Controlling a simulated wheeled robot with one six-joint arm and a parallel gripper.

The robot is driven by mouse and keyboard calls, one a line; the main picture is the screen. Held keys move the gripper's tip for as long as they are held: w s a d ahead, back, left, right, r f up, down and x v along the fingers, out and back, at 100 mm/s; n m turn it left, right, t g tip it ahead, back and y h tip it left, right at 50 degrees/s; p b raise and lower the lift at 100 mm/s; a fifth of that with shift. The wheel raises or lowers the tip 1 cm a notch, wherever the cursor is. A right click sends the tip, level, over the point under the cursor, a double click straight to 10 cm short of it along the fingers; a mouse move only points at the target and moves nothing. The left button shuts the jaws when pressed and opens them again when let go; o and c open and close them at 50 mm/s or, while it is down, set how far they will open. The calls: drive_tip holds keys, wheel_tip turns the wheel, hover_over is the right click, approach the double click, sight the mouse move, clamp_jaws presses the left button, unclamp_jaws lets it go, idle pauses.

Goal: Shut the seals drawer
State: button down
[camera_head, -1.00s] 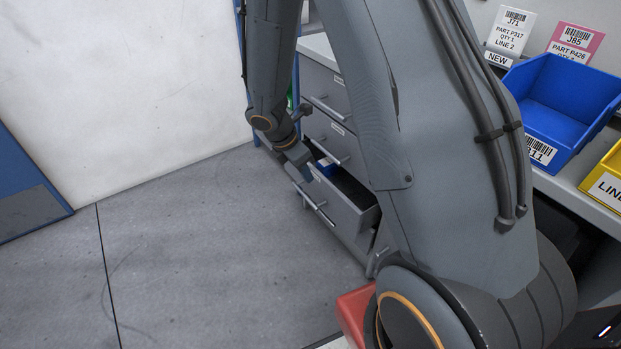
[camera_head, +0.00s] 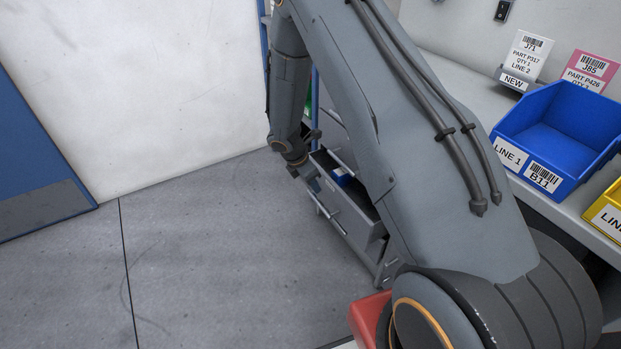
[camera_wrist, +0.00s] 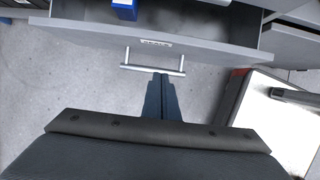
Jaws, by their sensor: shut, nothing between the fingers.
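The seals drawer (camera_wrist: 215,47) is pulled out of a grey drawer cabinet, and its front carries a small label and a bar handle (camera_wrist: 152,70). The open drawer also shows in the head view (camera_head: 352,212), with a blue item (camera_head: 342,177) inside. My gripper (camera_wrist: 161,76) is shut and empty, its fingertips right at the handle bar in the wrist view. I cannot tell whether they touch it. In the head view my arm hides part of the cabinet.
A blue bin (camera_head: 560,135) and a yellow bin (camera_head: 608,215) stand on the bench at the right. A red object (camera_head: 366,318) sits low beside my base. The grey floor (camera_head: 220,260) left of the drawer is clear.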

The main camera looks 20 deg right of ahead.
sight(327, 184)
drive_tip(key=d, duration=0.1)
drive_tip(key=d+f, duration=0.1)
drive_tip(key=d, duration=0.1)
drive_tip(key=w+d+f, duration=0.1)
drive_tip(key=shift+d+f, duration=0.1)
drive_tip(key=shift+d, duration=0.3)
